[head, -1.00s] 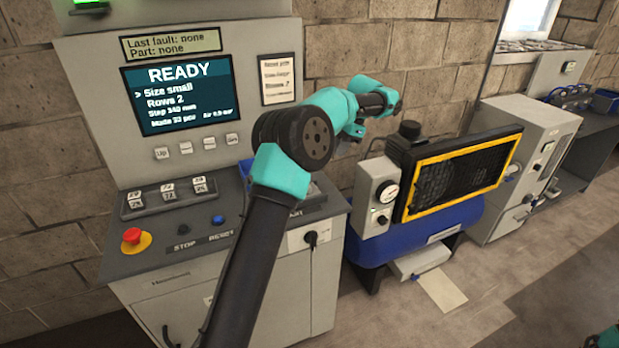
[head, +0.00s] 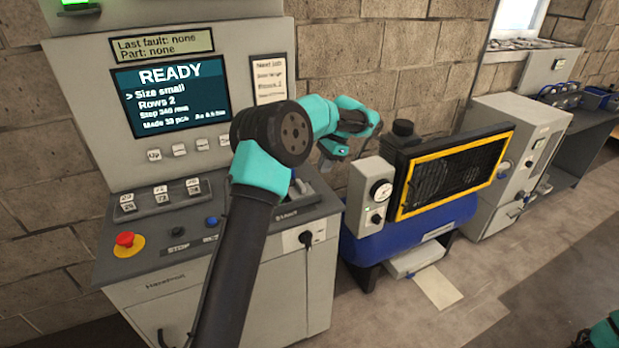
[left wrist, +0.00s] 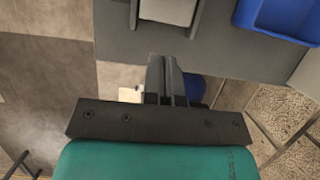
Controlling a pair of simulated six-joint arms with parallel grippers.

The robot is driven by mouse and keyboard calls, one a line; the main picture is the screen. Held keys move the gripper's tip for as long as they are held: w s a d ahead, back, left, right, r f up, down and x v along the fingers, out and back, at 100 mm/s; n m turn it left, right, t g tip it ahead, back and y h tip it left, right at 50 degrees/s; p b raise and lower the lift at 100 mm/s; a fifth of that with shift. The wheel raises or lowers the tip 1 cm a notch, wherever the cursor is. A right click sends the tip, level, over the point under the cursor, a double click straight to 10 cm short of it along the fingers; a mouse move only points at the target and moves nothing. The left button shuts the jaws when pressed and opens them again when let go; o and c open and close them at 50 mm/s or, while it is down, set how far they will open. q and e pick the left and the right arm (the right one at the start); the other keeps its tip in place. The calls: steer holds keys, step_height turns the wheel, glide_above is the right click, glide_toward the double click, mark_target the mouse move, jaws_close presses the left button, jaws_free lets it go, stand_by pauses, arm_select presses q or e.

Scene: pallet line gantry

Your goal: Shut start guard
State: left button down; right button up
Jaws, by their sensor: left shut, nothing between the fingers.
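The grey console (head: 150,255) stands at the left of the head view, with a START label (head: 286,214) on its right part. My arm hides much of the area behind that label, so the start guard is not clear there. In the left wrist view a pale panel between two grey side pieces (left wrist: 168,10) shows at the top edge and may be the guard; I cannot tell how it stands. My left gripper (head: 325,163) is shut and empty, above the console's right end. Its closed fingers (left wrist: 165,70) point toward the grey surface, apart from the pale panel.
A red emergency button (head: 124,240), a blue button (head: 211,222) and a READY screen (head: 172,98) are on the console. A blue compressor (head: 400,235) with a yellow-framed grille (head: 455,172) stands to the right. A blue tray (left wrist: 280,12) shows in the left wrist view.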

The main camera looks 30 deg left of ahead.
mark_target(309, 189)
arm_select(q)
steer(key=x, duration=0.3)
steer(key=shift+s, duration=0.1)
steer(key=shift+s+a, duration=0.7)
steer(key=shift+s, duration=0.25)
steer(key=shift+s+a, duration=0.45)
steer(key=shift+s, duration=0.25)
